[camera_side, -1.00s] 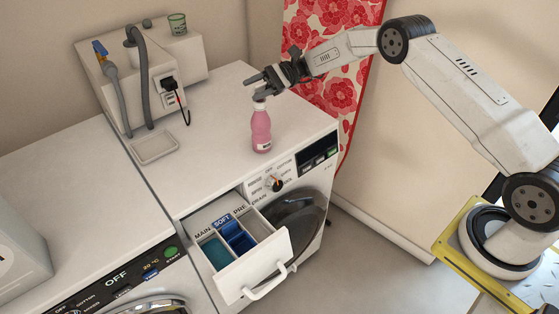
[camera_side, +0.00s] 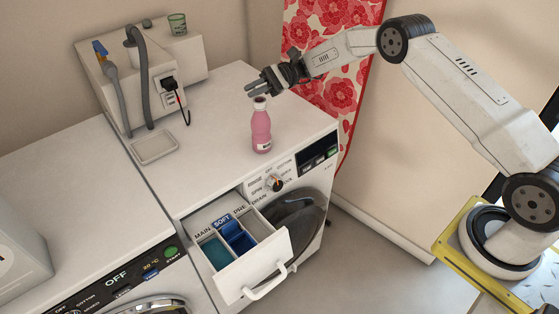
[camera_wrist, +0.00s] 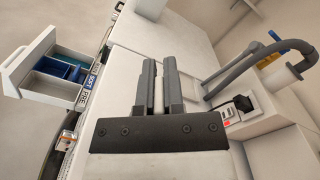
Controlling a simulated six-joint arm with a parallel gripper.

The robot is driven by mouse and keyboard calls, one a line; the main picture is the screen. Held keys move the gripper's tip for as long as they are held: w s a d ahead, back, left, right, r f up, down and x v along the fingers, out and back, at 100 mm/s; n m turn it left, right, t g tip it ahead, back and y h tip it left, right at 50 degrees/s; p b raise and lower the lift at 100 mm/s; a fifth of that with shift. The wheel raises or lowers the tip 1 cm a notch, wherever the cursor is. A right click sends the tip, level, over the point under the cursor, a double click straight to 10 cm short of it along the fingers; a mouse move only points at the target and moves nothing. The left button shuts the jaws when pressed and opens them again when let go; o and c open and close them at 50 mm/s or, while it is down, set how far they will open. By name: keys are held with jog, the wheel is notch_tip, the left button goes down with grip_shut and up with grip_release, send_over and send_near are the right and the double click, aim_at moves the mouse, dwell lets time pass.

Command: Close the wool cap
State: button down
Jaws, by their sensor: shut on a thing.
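The pink bottle (camera_side: 261,132) stands upright on top of the washing machine. Its top (camera_side: 260,103) is small and pale, and I cannot make out a separate cap. My gripper (camera_side: 252,89) is just above and slightly left of the bottle top, apart from it as far as I can see. Its two dark fingers are close together. The bottle does not show in the wrist view.
A detergent drawer (camera_side: 240,260) is pulled out at the machine's front, with labelled compartments. A shallow dish (camera_side: 155,148) lies on the machine top. A box with hoses and plugs (camera_side: 150,70) stands at the back left. The machine top around the bottle is clear.

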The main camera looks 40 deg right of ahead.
jog(key=shift+s, duration=0.1)
jog(key=f+n, duration=0.1)
jog(key=n, duration=0.2)
jog(key=s+f+n, duration=0.1)
jog(key=n, duration=0.3)
jog(key=f+n, duration=0.1)
jog(key=n, duration=0.2)
jog(key=shift+s+f+n, duration=0.25)
jog(key=shift+s+n, duration=0.05)
jog(key=shift+s, duration=0.1)
jog(key=c, duration=0.7)
grip_release()
jog(key=shift+d, duration=3.9)
